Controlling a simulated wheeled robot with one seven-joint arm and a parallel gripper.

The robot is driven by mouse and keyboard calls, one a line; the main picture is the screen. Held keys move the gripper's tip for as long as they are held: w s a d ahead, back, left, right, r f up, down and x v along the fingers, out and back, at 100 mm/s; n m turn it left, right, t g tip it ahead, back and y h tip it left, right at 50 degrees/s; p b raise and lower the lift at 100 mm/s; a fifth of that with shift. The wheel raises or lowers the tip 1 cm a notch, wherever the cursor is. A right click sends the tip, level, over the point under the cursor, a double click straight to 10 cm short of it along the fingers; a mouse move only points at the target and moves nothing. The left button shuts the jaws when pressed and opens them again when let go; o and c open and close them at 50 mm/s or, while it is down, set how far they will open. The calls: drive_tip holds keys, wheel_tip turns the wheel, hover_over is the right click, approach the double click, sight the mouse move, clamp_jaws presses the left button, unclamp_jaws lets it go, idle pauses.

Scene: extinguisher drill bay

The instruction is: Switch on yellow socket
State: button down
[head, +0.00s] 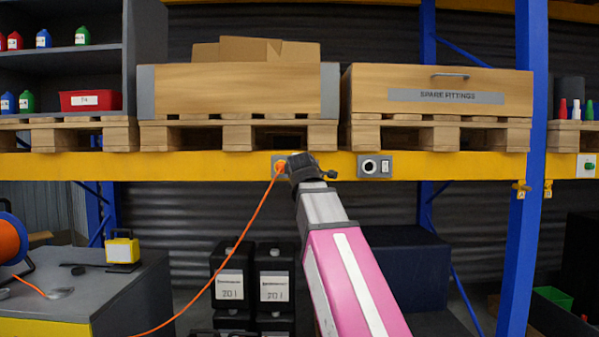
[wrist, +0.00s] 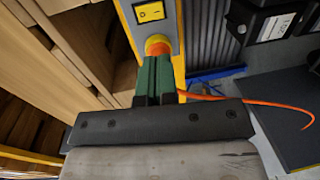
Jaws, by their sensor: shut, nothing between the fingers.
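The yellow socket (wrist: 150,13) shows at the top of the wrist view as a plate with a yellow rocker switch marked in black. An orange plug (wrist: 157,45) sits in it, below the switch in that view. In the head view the socket (head: 277,159) is a grey box on the yellow beam, mostly hidden by my gripper (head: 288,168). In the wrist view the green fingers of my gripper (wrist: 156,60) are shut and empty, with tips right by the plug. I cannot tell if they touch it. The switch's on or off position is unclear.
An orange cable (head: 249,228) hangs from the plug down to the left. A second grey socket box (head: 374,166) with a round black outlet sits to the right on the yellow beam (head: 450,166). Pallets with wooden crates (head: 237,92) stand above. Black jerrycans (head: 274,278) are below.

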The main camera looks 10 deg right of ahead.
drive_tip(key=w+d+f, duration=0.1)
drive_tip(key=w, duration=1.1)
drive_tip(key=shift+d+f, duration=0.3)
drive_tip(key=shift+d, duration=0.1)
drive_tip(key=shift+w, duration=0.1)
drive_tip(key=shift+w, duration=0.2)
drive_tip(key=s+a+f, duration=0.2)
drive_tip(key=s, duration=1.2)
drive_tip(key=shift+w, duration=0.1)
